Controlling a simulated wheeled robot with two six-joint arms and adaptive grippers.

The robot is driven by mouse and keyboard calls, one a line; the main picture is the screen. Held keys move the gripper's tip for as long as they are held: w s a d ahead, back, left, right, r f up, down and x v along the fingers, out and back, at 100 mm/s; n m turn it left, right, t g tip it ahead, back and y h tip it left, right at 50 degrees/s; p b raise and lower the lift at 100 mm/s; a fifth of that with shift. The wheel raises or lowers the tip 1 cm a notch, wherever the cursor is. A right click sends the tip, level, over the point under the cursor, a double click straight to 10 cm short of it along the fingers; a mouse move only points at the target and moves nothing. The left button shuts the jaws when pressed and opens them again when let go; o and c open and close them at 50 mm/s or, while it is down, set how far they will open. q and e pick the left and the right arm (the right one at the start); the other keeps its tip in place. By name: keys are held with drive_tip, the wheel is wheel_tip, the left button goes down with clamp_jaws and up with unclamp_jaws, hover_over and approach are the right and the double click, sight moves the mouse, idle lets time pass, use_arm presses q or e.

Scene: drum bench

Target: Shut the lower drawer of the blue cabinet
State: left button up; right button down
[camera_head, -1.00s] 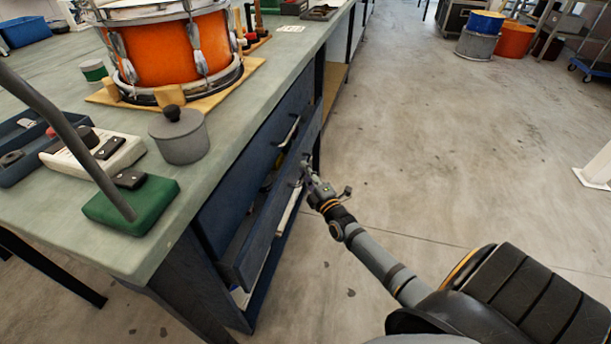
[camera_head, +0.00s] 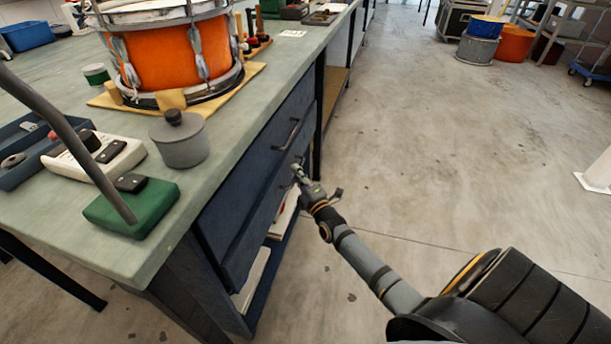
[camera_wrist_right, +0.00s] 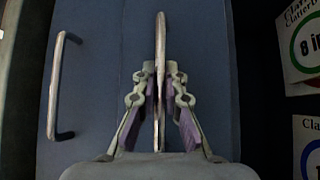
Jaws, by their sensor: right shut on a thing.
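The blue cabinet sits under the bench top, with an upper drawer (camera_head: 268,152) and the lower drawer (camera_head: 250,232) below it. The lower drawer's front looks flush or nearly flush with the upper one; I cannot tell if a small gap is left. My right gripper (camera_head: 300,172) is at the lower drawer's front, shut on its handle. In the right wrist view, the fingers (camera_wrist_right: 158,95) close around that upright-looking handle (camera_wrist_right: 161,40), and the upper drawer's handle (camera_wrist_right: 60,85) is free to the left. My left gripper is not in view.
Labelled boxes (camera_wrist_right: 303,45) lie on the shelf under the drawer.

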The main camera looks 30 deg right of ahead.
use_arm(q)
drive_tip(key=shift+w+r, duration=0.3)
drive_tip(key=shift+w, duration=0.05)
use_arm(e)
drive_tip(key=shift+w+a, duration=0.45)
drive_tip(key=shift+w, duration=0.05)
drive_tip(key=c, duration=1.7)
unclamp_jaws()
drive_tip(key=shift+w+a, duration=0.1)
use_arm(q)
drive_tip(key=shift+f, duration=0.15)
use_arm(e)
drive_tip(key=s+a+f, duration=0.1)
drive_tip(key=s, duration=1.1)
drive_tip(key=shift+f, duration=0.35)
